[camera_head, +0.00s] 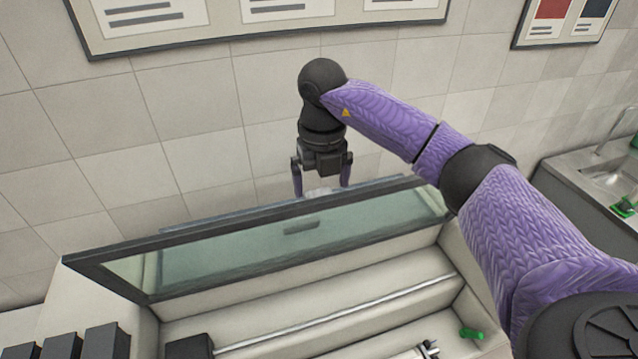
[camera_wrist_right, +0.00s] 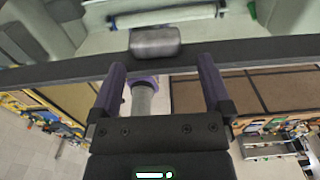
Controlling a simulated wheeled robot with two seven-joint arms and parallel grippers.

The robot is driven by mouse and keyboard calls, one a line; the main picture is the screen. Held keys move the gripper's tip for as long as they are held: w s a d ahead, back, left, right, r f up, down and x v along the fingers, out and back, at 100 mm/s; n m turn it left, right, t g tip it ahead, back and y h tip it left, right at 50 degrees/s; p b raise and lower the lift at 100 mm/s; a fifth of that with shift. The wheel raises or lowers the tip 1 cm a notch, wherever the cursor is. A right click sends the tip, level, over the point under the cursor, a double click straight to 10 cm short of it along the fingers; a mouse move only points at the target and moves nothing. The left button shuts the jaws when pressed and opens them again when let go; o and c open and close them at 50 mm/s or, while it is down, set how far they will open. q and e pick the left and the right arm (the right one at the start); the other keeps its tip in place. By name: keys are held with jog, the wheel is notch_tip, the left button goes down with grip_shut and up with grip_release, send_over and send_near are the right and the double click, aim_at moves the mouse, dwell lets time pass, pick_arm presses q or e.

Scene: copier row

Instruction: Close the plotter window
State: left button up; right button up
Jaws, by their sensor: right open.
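The plotter window (camera_head: 380,230) is a greenish glass pane in a dark frame, standing raised and tilted over the open plotter body (camera_head: 400,275). A small dark grip (camera_head: 301,227) shows on the pane. My right gripper (camera_head: 322,188) is behind the window's top edge, fingers pointing down, open. A pale lump shows between its fingertips, partly hidden by the frame. In the right wrist view my open gripper (camera_wrist_right: 161,68) faces the dark frame bar (camera_wrist_right: 250,52). A grey metallic handle (camera_wrist_right: 155,41) on that bar lies just beyond and between the fingertips. My left gripper is out of view.
Inside the plotter a thin metal rod (camera_head: 340,312) runs across, with a green knob (camera_head: 471,333) at the right. Dark blocks (camera_head: 85,345) stand at the lower left. A tiled wall (camera_head: 180,120) is behind; a sink counter (camera_head: 590,190) is at the right.

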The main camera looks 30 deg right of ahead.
jog(key=shift+w+f, duration=0.3)
jog(key=shift+f, duration=0.3)
jog(key=shift+w+f, duration=0.25)
jog(key=shift+f, duration=0.3)
jog(key=shift+s+f, duration=0.1)
jog(key=shift+f, duration=0.1)
jog(key=shift+s, duration=0.2)
jog(key=shift+w, duration=0.2)
jog(key=shift+c, duration=1.3)
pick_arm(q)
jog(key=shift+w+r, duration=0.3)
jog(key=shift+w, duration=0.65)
pick_arm(e)
grip_shut()
